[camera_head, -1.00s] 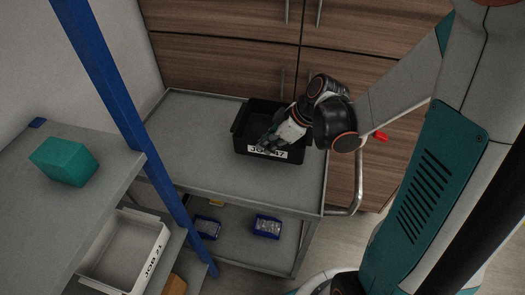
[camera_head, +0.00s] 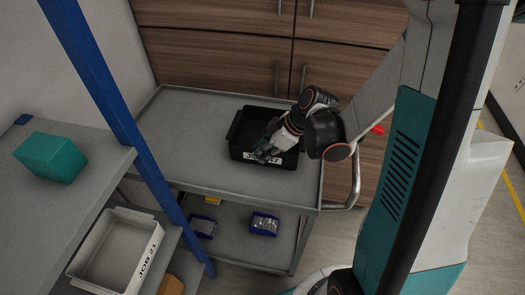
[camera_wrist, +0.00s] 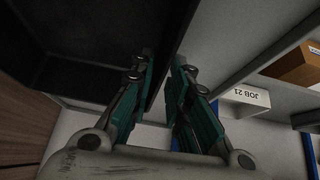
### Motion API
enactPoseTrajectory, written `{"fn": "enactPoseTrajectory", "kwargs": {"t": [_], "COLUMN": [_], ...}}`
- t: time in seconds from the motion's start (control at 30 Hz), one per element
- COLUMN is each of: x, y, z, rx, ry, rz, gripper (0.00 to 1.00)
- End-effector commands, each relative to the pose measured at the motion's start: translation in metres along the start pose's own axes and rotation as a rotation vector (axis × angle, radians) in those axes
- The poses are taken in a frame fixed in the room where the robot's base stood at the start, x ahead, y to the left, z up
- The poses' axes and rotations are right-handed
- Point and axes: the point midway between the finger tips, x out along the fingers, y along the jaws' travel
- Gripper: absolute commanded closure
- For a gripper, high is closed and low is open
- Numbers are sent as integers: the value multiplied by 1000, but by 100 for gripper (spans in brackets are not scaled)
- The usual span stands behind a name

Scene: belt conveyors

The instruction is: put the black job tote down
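The black job tote (camera_head: 237,150) is over the grey top of the cart (camera_head: 190,130), level, its open side up. It is on or very close to the surface; I cannot tell whether it touches. My gripper (camera_head: 262,154) is at its front wall and partly covers the white label there. In the wrist view my gripper (camera_wrist: 164,62) has one finger on each side of the tote's wall (camera_wrist: 170,45), close against it. The tote's dark inside lies on the left of that view. The underside of the tote is hidden.
Left of the tote the cart top is bare. A blue post (camera_head: 110,90) and a shelf with a teal box (camera_head: 50,157) stand at the left. A light tote (camera_head: 150,255) is below. Small blue bins (camera_head: 264,224) sit on the cart's lower shelf. Wooden cabinets (camera_head: 215,60) stand behind.

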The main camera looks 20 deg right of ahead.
Motion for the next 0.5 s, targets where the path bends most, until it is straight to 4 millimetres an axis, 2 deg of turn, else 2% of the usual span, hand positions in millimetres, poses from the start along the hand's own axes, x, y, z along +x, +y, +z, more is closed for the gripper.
{"fn": "enactPoseTrajectory", "kwargs": {"t": [0.37,0.5], "x": [-2,-18], "y": [0,0], "z": [-1,-2], "rx": [0,3], "ry": [0,0], "rz": [0,1], "gripper": [75,75]}}
